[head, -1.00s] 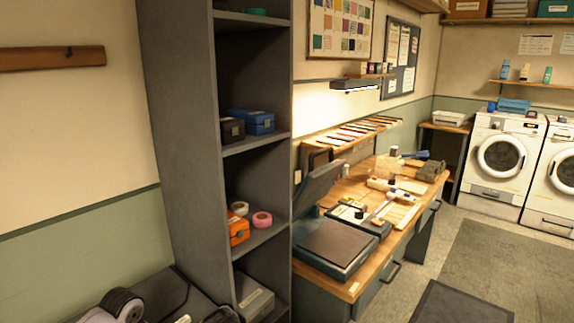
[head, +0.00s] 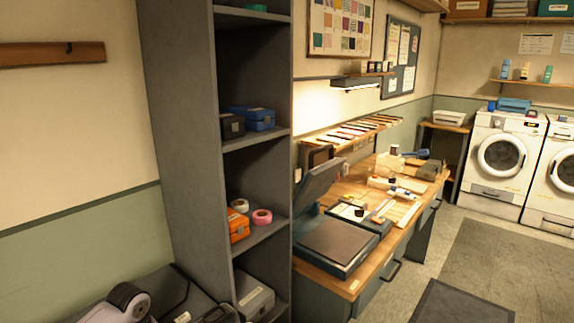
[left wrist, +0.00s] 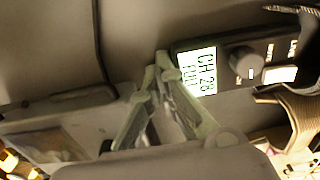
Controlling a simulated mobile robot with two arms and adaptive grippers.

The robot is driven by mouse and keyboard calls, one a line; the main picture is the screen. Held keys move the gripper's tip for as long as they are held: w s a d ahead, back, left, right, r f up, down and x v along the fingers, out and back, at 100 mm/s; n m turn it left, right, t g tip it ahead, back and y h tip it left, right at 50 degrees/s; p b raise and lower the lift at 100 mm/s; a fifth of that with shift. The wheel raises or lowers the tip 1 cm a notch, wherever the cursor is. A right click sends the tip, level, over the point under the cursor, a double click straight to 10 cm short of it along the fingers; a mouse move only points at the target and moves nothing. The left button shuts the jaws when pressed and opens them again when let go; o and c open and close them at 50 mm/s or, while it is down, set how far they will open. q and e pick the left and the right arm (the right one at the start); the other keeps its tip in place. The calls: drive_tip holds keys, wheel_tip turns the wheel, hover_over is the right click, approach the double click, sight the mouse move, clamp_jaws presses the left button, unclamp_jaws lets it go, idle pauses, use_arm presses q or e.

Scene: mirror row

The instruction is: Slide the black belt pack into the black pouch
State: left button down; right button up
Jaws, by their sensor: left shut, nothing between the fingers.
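The black belt pack (left wrist: 225,50) is at the upper right of the left wrist view, with a lit display reading CH 28 and a round knob. My left gripper (left wrist: 158,62) is shut and empty, its fingertips close beside the display end of the pack; I cannot tell whether they touch it. A dark, folded-looking item with a tan part (left wrist: 296,108) lies at the right edge; I cannot tell whether it is the black pouch. In the head view my left arm shows only at the bottom left, and the belt pack is not clear. My right gripper is not in view.
A dark grey surface (head: 165,292) with a thin black cord lies at the lower left of the head view. A tall grey shelf (head: 180,140) stands directly beside it.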

use_arm(q)
drive_tip(key=shift+w+d, duration=0.4)
drive_tip(key=shift+w, duration=0.05)
drive_tip(key=shift+w+d, duration=0.1)
drive_tip(key=shift+w+d+b, duration=0.75)
drive_tip(key=shift+w, duration=0.1)
drive_tip(key=shift+w+d, duration=0.1)
idle(0.3)
drive_tip(key=shift+w+d+b, duration=0.6)
drive_tip(key=shift+w+d, duration=0.1)
drive_tip(key=shift+w, duration=0.15)
drive_tip(key=shift+w+d, duration=0.1)
drive_tip(key=shift+w+d+b, duration=0.7)
drive_tip(key=shift+w+b, duration=0.05)
drive_tip(key=shift+w, duration=0.05)
drive_tip(key=shift+w, duration=0.1)
